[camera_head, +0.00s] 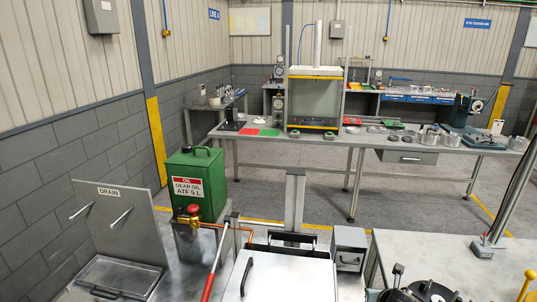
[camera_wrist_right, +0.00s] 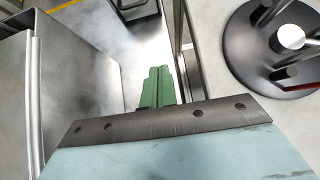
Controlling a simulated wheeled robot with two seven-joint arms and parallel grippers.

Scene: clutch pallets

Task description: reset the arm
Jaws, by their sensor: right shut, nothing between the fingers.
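My right gripper (camera_wrist_right: 157,72) shows in the right wrist view as two green fingers pressed together, with nothing between them. It points over a pale grey surface, between a metal box on the left and a black round base on the right. I cannot tell whether its tips touch anything. The head view does not clearly show either gripper. My left gripper is not in view.
A metal box (camera_wrist_right: 85,70) and a black round base (camera_wrist_right: 245,45) with metal posts flank the right gripper. In the head view, a green oil can (camera_head: 197,170), a drain tray (camera_head: 112,277) and a small grey box (camera_head: 349,250) stand nearby. A long workbench (camera_head: 340,139) stands behind.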

